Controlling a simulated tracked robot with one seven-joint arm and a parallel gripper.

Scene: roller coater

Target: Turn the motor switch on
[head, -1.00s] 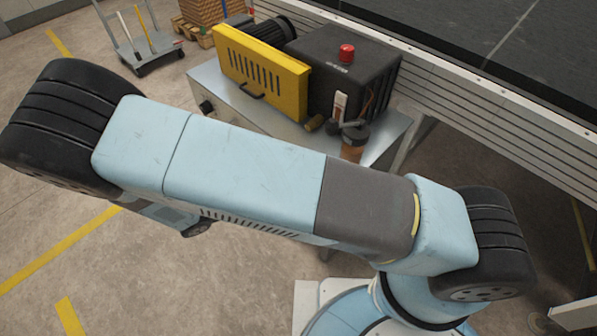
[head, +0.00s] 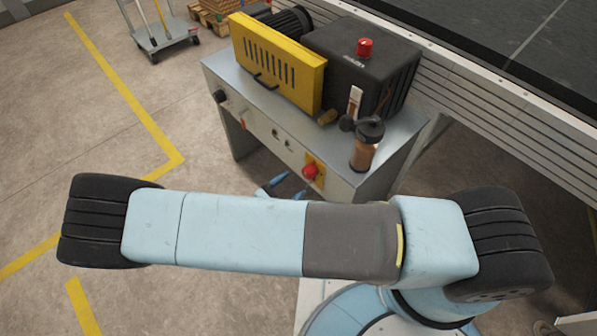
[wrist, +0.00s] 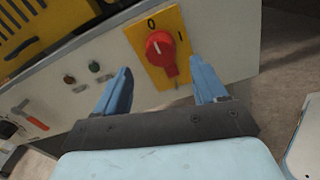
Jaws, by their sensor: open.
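The motor switch is a red rotary knob (wrist: 160,55) on a yellow plate (wrist: 177,42) marked 0 and I, on the cabinet's front panel. In the wrist view the 0 is at the top and the I at the right; I cannot tell which mark the knob points to. The knob also shows in the head view (head: 311,172). My gripper (wrist: 163,80) is open and empty, its two blue fingers pointing at the panel on either side of the knob's lower part. I cannot tell whether they touch it. In the head view my arm hides part of the gripper (head: 279,183).
The grey cabinet (head: 222,75) carries a yellow guard (head: 270,65), a dark pump housing (head: 340,50) with a red cap and a small amber cup (head: 364,150). Small buttons (wrist: 95,66) and a red-handled lever (wrist: 36,122) sit left of the switch. A trolley (head: 160,35) stands far left.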

